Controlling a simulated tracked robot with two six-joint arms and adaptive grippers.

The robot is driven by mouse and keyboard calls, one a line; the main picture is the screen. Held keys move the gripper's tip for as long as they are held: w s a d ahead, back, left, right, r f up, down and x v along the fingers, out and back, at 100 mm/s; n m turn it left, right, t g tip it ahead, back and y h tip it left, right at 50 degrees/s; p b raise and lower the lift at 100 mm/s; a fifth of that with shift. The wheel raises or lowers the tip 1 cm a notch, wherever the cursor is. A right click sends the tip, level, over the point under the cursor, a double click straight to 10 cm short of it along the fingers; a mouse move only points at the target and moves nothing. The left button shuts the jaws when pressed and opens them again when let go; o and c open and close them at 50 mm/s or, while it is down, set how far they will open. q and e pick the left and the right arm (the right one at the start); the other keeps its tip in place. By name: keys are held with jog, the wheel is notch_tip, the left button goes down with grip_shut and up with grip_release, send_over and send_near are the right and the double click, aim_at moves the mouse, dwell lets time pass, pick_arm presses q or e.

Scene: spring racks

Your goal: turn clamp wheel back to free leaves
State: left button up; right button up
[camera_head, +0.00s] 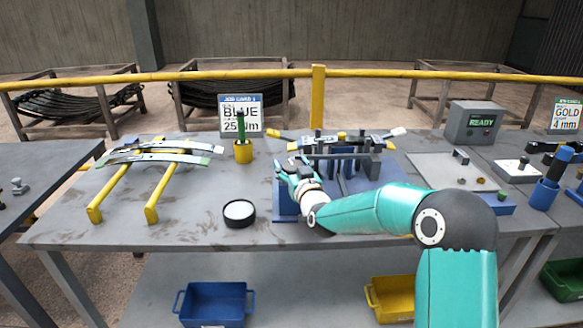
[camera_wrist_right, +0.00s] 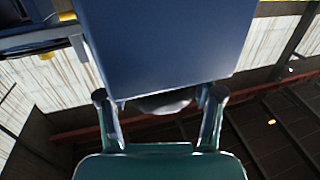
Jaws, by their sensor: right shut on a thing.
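The blue clamp fixture (camera_head: 283,205) stands on the middle table, with dark uprights and a grey bar (camera_head: 360,158) across it. Leaves (camera_head: 375,141) with yellow and white ends lie at its top. My right gripper (camera_head: 288,168) is at the fixture's left side. In the right wrist view my gripper (camera_wrist_right: 160,98) has its two fingers on either side of a dark rounded part, the clamp wheel (camera_wrist_right: 162,106), at the edge of a blue block (camera_wrist_right: 165,45). The wheel is mostly hidden there, and my gripper covers it in the head view. My left gripper is out of view.
Curved leaves (camera_head: 160,150) rest on a yellow stand (camera_head: 160,190) at the left. A grey box reading READY (camera_head: 474,124) is at the right. The front table edge is clear.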

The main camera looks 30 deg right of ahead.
jog(key=shift+f+n+y+b, duration=0.2)
jog(key=shift+n+y+b, duration=0.3)
jog(key=shift+y+b, duration=0.45)
jog(key=shift+d+r+n+t+y+b, duration=0.1)
jog(key=shift+n+t+y+b, duration=0.2)
jog(key=shift+n+y+b, duration=0.4)
jog(key=shift+r+y+p, duration=0.1)
jog(key=shift+y+p, duration=0.2)
jog(key=shift+y, duration=0.25)
jog(key=n+y+p, duration=0.2)
jog(key=y+p, duration=0.1)
jog(key=n+g+y+p, duration=0.1)
jog(key=n+y+p, duration=0.1)
jog(key=y+p, duration=0.1)
jog(key=n+g+y+p, duration=0.1)
jog(key=n+y+p, duration=0.1)
jog(key=y+p, duration=0.1)
jog(key=shift+r+p, duration=0.3)
jog(key=shift+p, duration=0.6)
jog(key=shift+f+n+g+y+p, duration=0.2)
jog(key=shift+n+g+y+p, duration=0.65)
jog(key=shift+n+y, duration=0.4)
jog(key=shift+r+y, duration=0.1)
jog(key=shift+y, duration=0.15)
jog(key=o, duration=1.2)
jog(key=shift+a, duration=0.2)
jog(key=shift+c, duration=0.2)
jog(key=shift+f, duration=0.2)
